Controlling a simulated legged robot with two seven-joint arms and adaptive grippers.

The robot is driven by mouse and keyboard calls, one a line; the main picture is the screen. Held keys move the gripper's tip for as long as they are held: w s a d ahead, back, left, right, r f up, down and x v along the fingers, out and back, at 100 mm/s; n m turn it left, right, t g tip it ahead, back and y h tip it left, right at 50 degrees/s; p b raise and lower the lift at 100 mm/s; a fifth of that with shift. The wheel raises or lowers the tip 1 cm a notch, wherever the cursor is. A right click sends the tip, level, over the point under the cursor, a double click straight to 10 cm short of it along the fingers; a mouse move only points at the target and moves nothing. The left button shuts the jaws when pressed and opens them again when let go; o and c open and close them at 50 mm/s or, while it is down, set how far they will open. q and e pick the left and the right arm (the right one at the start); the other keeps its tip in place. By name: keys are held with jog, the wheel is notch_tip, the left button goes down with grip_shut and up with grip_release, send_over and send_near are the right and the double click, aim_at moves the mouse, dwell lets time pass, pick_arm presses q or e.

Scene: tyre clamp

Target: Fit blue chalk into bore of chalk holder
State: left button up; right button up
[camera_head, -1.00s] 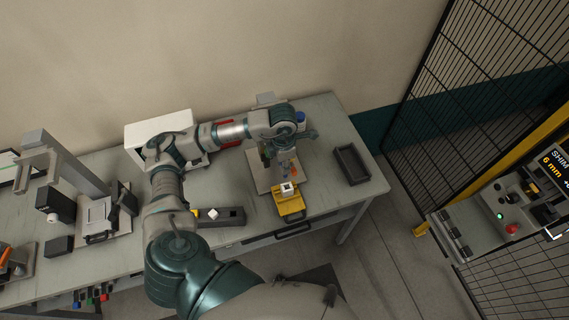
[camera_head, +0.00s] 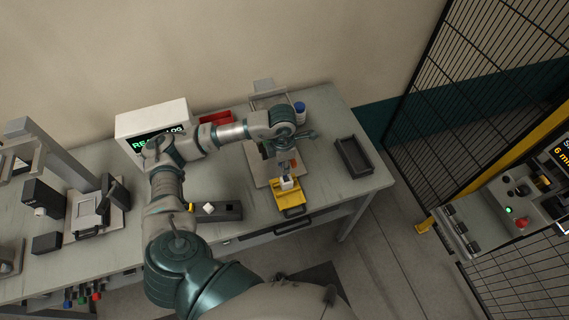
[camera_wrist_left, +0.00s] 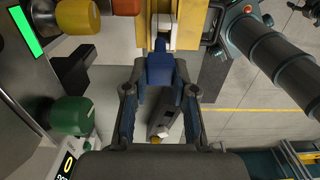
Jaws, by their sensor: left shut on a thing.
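My left gripper (camera_head: 287,163) reaches down over the right part of the bench; it also shows in the left wrist view (camera_wrist_left: 160,78). It is shut on the blue chalk (camera_wrist_left: 160,68), which sticks out beyond the fingertips. The chalk's narrow end points at the pale chalk holder (camera_wrist_left: 163,30) and appears to meet its near edge; I cannot tell how far it is in the bore, which is hidden. In the head view the holder (camera_head: 286,183) sits on a yellow fixture (camera_head: 291,201), just below my left gripper. My right gripper is not in view.
A dark empty tray (camera_head: 345,160) lies right of the fixture. A grey block (camera_head: 228,212) is to the left. In the wrist view a green knob (camera_wrist_left: 70,115) is close on the left. A mesh fence (camera_head: 470,100) stands right.

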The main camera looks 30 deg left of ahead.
pick_arm(q)
jog(key=shift+d, duration=0.65)
jog(key=shift+r, duration=0.1)
jog(key=shift+a, duration=0.1)
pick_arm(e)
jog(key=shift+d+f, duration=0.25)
pick_arm(q)
jog(key=shift+a, duration=0.3)
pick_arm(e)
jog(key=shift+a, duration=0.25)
pick_arm(q)
jog(key=shift+d+b, duration=0.15)
jog(key=shift+b, duration=0.3)
jog(key=shift+d, duration=0.1)
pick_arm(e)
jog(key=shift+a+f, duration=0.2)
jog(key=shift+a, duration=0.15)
